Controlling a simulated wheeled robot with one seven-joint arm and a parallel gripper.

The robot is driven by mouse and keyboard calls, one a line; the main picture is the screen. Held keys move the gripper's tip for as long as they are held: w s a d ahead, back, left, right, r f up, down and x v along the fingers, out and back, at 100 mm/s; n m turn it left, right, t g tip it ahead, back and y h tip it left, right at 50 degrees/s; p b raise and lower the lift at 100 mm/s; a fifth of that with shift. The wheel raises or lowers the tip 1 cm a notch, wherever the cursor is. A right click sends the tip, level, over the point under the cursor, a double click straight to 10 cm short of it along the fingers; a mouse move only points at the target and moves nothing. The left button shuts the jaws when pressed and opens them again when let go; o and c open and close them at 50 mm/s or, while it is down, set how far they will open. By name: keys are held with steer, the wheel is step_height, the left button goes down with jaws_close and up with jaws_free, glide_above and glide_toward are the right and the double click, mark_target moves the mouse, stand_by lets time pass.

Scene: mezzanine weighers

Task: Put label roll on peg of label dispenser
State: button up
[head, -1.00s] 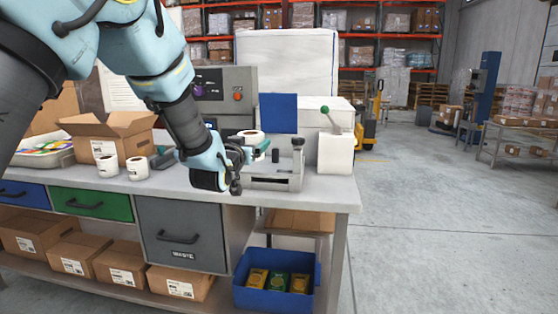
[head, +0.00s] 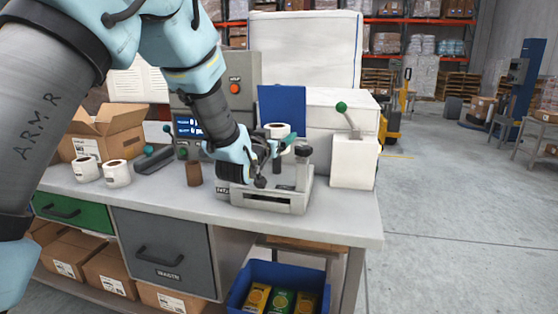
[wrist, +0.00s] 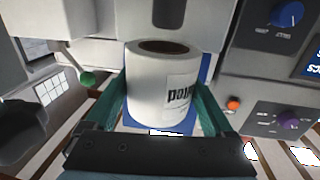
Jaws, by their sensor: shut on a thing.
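My gripper (head: 275,146) is shut on a white label roll (head: 277,130). In the wrist view the roll (wrist: 162,90) sits between the two teal fingers, its dark core hole facing up and black print on its side. The roll is held upright above the bench. A grey metal device with a black-topped post, which looks like the label dispenser (head: 297,201), stands on the bench below and in front of the roll. My wrist hides part of it, and I cannot make out its peg clearly. The roll appears apart from it.
Two more white rolls (head: 117,173) stand at the left of the bench (head: 345,220). A brown cylinder (head: 194,173) stands nearer the device. A white box with a green-knobbed lever (head: 353,163) stands at right. A blue panel (head: 281,108) and a grey control box are behind.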

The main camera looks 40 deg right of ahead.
steer(key=shift+f+p, duration=0.45)
steer(key=shift+f, duration=2.75)
steer(key=shift+f, duration=0.1)
steer(key=o, duration=1.2)
steer(key=shift+o, duration=0.2)
steer(key=b+v, duration=0.3)
steer(key=v, duration=0.9)
